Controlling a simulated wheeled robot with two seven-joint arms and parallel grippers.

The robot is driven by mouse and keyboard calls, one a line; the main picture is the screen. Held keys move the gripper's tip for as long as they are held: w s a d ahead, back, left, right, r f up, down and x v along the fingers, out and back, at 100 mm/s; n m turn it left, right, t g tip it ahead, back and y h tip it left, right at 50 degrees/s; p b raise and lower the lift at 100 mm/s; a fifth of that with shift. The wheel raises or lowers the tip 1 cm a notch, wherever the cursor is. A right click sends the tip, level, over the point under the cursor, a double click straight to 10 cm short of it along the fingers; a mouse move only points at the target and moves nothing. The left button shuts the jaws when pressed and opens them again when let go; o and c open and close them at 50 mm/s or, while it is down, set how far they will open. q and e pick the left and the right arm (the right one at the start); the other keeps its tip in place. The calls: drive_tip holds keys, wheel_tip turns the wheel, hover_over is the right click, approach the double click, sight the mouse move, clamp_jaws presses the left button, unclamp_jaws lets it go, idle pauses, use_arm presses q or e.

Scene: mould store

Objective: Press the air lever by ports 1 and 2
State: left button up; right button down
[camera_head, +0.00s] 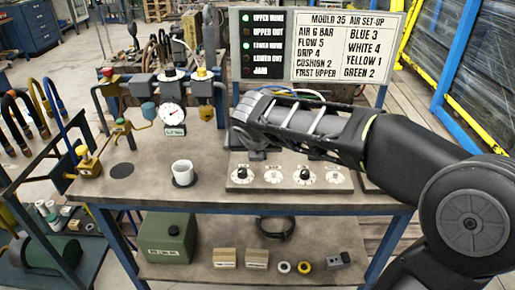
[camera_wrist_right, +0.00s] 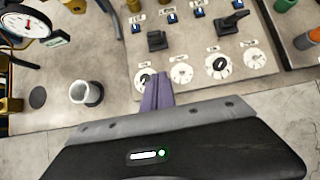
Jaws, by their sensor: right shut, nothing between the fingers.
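The board (camera_wrist_right: 205,50) with ports, levers and white dials lies on the bench. In the right wrist view, a black lever (camera_wrist_right: 156,41) stands on its left half, between a row of blue-marked ports (camera_wrist_right: 171,17) and the two left dials (camera_wrist_right: 182,73). A second black lever (camera_wrist_right: 235,18) stands on the right half. Port numbers are too small to read. My right gripper (camera_wrist_right: 160,88) is shut and empty, its purple-grey fingers just below the left lever in the picture, apparently apart from it. In the head view the gripper (camera_head: 246,125) and arm hide the ports. My left gripper is out of view.
A white cup (camera_head: 182,173) stands left of the board; behind it are a pressure gauge (camera_head: 173,115) and valves. A sign (camera_head: 345,47) stands behind the board beside a lamp panel (camera_head: 263,44) with two green lamps lit. Coloured hoses (camera_head: 40,105) hang at left.

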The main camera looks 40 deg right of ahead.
drive_tip(key=x, duration=0.9)
drive_tip(key=shift+f+b, duration=0.2)
drive_tip(key=shift+b, duration=0.1)
drive_tip(key=shift+w+d+r+p, duration=0.6)
drive_tip(key=shift+w+d+r, duration=0.15)
drive_tip(key=shift+w, duration=0.2)
drive_tip(key=shift+w+d+r, duration=0.15)
drive_tip(key=shift+w+d, duration=0.25)
drive_tip(key=shift+w, duration=0.15)
